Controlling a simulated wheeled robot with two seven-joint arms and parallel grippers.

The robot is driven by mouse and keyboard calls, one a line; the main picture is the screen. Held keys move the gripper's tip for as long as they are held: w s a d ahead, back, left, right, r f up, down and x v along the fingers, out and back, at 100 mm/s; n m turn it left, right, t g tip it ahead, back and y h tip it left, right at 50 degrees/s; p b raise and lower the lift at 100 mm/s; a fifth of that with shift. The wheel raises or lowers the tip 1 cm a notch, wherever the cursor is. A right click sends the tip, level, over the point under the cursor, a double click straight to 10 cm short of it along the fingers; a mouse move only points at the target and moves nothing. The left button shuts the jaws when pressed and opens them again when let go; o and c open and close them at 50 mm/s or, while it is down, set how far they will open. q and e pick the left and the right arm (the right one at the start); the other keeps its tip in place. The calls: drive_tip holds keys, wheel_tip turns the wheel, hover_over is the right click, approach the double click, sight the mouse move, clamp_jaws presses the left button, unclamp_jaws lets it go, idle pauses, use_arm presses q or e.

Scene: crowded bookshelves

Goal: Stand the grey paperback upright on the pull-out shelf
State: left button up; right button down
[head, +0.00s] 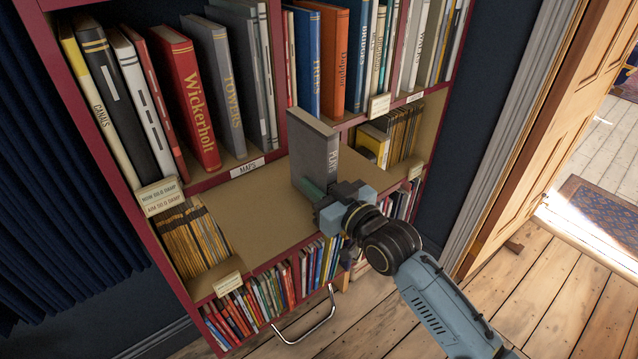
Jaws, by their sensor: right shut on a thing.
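The grey paperback (318,148) stands upright on the pull-out shelf (243,206), toward its right side. Its spine, lettered "PLATS", faces right and toward me. My right gripper (325,197) is shut on the lower part of the paperback. The gripper hides part of the book's lower edge, so I cannot tell whether it touches the shelf board. The shelf board is bare to the left of the book. My left gripper is not in view.
Tall books, among them a red one (187,95), fill the bay behind, above the "MAPS" label (247,168). Thin yellow-brown volumes (193,240) stand left of the shelf. A metal handle (308,322) sticks out below. An open door (540,130) is at right.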

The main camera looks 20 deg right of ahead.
drive_tip(key=shift+f, duration=0.2)
idle(0.3)
drive_tip(key=c, duration=1.2)
unclamp_jaws()
drive_tip(key=shift+o, duration=0.2)
drive_tip(key=shift+f, duration=0.1)
drive_tip(key=shift+p+v, duration=0.75)
drive_tip(key=shift+v, duration=0.9)
drive_tip(key=shift+p+v, duration=1.05)
drive_tip(key=shift+v, duration=1.8)
